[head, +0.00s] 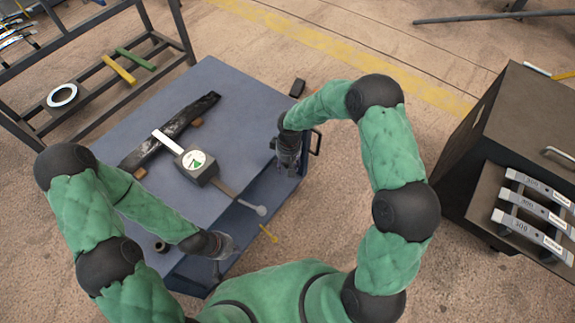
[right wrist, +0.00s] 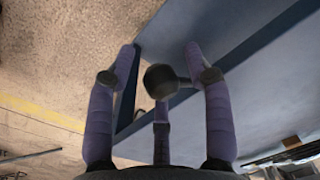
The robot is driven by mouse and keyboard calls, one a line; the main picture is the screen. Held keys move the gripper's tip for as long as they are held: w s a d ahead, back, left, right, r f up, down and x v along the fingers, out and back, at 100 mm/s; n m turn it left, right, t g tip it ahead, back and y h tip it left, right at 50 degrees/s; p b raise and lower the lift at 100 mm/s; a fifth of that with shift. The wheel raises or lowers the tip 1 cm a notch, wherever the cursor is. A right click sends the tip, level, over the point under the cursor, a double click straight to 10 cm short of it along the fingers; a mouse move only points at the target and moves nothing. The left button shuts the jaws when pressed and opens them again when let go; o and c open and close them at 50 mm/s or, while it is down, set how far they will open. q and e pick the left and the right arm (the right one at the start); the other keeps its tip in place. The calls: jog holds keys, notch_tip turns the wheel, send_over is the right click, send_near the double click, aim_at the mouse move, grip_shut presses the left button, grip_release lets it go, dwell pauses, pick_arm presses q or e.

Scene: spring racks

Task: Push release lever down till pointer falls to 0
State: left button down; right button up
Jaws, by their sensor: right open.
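A spring-testing device lies on the blue-grey cart top. Its grey box carries a round white dial (head: 195,160) with a green area; the pointer reading is too small to make out. A grey release lever (head: 234,197) runs from the box toward the front right and ends in a round pale knob. My left gripper (head: 221,248) is by the cart's front edge, below and left of the knob, apart from it; its fingers are too small to judge. My right gripper (head: 287,160) is over the cart's right edge, away from the lever. In the right wrist view it is open (right wrist: 160,75), with nothing held.
The blue-grey cart (head: 235,105) has bare surface behind the device. A dark leaf spring (head: 190,112) lies beside the dial box. A brown cabinet (head: 515,120) with labelled grey bars (head: 535,205) stands at right. A metal rack (head: 85,45) stands at left.

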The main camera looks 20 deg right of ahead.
grip_shut()
jog(key=shift+s+f, duration=0.1)
